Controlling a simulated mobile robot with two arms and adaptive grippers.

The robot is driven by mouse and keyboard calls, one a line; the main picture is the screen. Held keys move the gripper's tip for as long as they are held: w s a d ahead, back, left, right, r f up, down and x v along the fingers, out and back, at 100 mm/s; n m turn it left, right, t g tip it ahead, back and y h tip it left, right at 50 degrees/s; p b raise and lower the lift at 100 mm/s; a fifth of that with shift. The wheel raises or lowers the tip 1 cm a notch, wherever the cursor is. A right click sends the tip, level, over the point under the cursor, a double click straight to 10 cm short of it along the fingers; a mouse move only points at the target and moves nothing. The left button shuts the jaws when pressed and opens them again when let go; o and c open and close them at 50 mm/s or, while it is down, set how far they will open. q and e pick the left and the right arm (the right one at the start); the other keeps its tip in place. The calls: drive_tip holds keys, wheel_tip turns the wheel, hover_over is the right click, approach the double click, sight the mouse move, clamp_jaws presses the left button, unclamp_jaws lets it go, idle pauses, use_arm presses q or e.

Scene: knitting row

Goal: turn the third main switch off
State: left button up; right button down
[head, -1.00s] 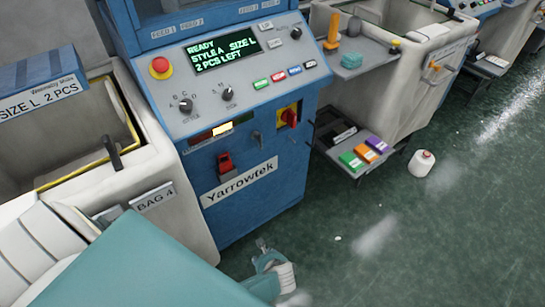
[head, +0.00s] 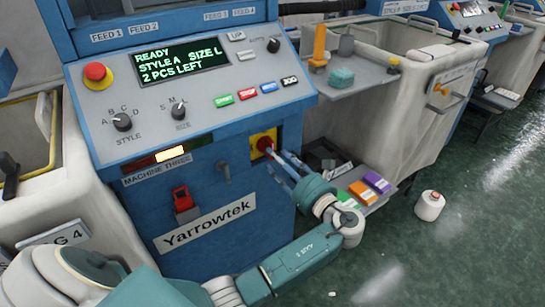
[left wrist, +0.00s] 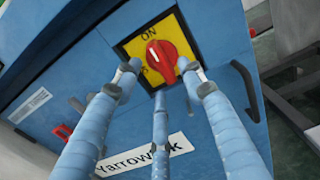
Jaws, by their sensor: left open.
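The main switch (head: 262,143) is a red rotary knob on a yellow plate on the blue front of the machine labelled MACHINE THREE. In the left wrist view the knob (left wrist: 162,58) shows clearly, with ON printed above it and a second label at its left, partly hidden. My left gripper (head: 277,158) is in front of the switch. In the left wrist view its three blue fingers (left wrist: 160,83) are spread, with two tips at the knob's sides and one below. I cannot tell whether any tip touches it. My right gripper is not in view.
The control panel has a red emergency button (head: 96,74), dials and several coloured buttons above the switch. A red toggle (head: 182,198) sits lower left, above the Yarrowtek label (head: 207,223). A low tray with coloured boxes (head: 361,193) is at the right. A white cone (head: 430,205) stands on the floor.

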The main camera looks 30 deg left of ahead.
use_arm(q)
drive_tip(key=shift+x, duration=1.7)
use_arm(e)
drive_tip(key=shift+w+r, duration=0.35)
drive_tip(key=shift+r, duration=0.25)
use_arm(q)
clamp_jaws()
